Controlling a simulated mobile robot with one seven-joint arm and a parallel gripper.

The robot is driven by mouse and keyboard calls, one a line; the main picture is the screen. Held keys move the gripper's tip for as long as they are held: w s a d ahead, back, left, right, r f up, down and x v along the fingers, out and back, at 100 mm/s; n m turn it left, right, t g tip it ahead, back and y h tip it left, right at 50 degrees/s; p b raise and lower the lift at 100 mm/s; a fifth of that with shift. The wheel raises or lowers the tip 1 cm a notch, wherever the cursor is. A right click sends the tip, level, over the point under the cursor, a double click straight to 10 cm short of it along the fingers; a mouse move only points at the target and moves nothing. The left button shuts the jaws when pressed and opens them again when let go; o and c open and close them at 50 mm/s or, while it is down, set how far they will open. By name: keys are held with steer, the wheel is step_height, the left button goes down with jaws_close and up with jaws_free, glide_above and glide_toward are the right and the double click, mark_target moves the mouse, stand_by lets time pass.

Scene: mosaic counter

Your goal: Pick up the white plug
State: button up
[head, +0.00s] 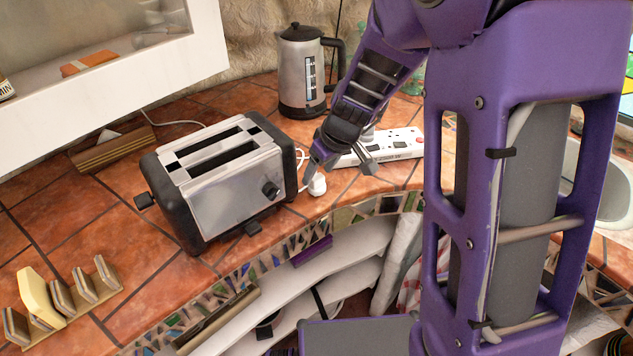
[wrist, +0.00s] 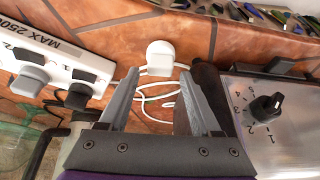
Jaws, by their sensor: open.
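The white plug (head: 317,185) lies on the tiled counter beside the right end of the toaster. In the wrist view the white plug (wrist: 160,57) lies beyond my fingertips, roughly between their lines, with its white cord looping below it. My gripper (head: 341,164) is above the counter between the toaster and the power strip. In the wrist view my gripper (wrist: 160,80) has its two grey fingers apart, with nothing held between them. The plug is in clear sight in both views.
The toaster (head: 222,172) stands close on the left of my gripper. The white power strip (head: 385,147) lies behind it, with plugs in it. A kettle (head: 300,75) stands farther back. The counter's mosaic edge (head: 340,217) is just in front of the plug.

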mark_target(317, 177)
steer(key=x, duration=0.3)
steer(key=shift+f, duration=0.25)
steer(key=shift+c, duration=0.3)
steer(key=c, duration=0.9)
steer(key=shift+c, duration=0.2)
steer(key=shift+r, duration=0.1)
